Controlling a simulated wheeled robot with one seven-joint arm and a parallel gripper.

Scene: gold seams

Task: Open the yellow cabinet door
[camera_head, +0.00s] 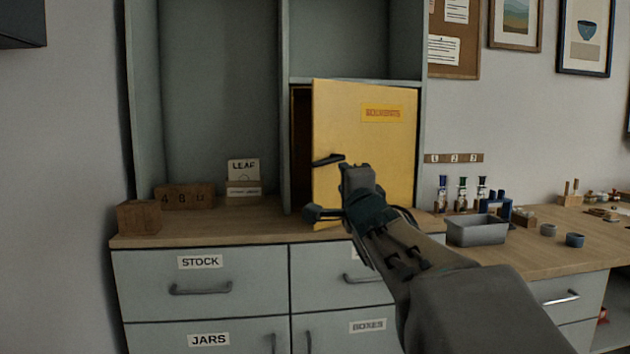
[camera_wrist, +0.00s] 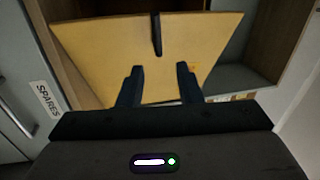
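The yellow cabinet door (camera_head: 375,160) stands ajar. Its left edge is out from the frame, and a dark gap shows beside it. It fills the upper middle of the wrist view (camera_wrist: 100,50). Its dark bar handle (camera_head: 327,160) is near the left edge; in the wrist view the handle (camera_wrist: 157,35) lies beyond my fingertips, in line with the space between them. My gripper (camera_head: 331,190) is in front of the door's left part. In the wrist view my gripper (camera_wrist: 159,72) is open, with nothing seen between its fingers. I cannot tell whether it touches the door.
Below is a wooden counter (camera_head: 225,225) with wooden number blocks (camera_head: 184,196) and a LEAF card box (camera_head: 243,172) at left. Grey drawers (camera_head: 200,285) are underneath. A grey bin (camera_head: 477,231) and small bottles stand on the right bench. The open shelf left of the door is empty higher up.

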